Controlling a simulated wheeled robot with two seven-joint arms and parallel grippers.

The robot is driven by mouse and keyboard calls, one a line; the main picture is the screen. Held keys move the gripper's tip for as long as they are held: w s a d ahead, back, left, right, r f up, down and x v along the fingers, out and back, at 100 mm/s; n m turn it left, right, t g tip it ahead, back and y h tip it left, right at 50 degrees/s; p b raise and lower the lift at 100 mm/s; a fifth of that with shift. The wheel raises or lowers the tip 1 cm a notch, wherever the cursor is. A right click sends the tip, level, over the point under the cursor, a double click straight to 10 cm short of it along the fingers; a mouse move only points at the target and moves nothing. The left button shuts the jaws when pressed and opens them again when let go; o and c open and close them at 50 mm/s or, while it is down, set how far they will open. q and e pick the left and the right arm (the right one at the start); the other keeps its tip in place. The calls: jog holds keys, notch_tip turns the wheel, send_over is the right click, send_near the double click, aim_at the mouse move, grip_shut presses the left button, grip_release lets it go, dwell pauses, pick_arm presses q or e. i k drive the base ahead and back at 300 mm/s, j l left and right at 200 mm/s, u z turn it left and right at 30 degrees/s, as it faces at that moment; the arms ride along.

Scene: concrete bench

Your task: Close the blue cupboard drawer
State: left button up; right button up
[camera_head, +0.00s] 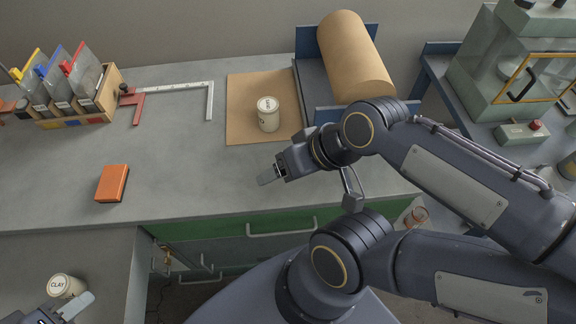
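No plainly blue drawer front shows. Below the bench's front edge is a green front (225,226) with a pale bar handle (283,229). Under it is a grey-blue front (240,250), partly hidden by my arm; how far any drawer stands out cannot be told. My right gripper (268,178), on the arm from the right, is above the bench's front part, touching nothing visible; its fingers are seen nearly edge-on. My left gripper (72,308) is cut off at the bottom left corner, beside a white can marked CLAY (62,286). Its finger opening is unclear.
A green machine (490,65) is at right.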

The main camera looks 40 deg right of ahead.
aim_at(114, 263)
jog(key=k+j+u, duration=0.2)
jog(key=u, duration=0.3)
jog(key=k+j+u, duration=0.1)
jog(key=j+u, duration=0.15)
jog(key=u, duration=0.2)
jog(key=k+j+u, duration=0.1)
jog(key=j+u, duration=0.2)
jog(key=u, duration=0.2)
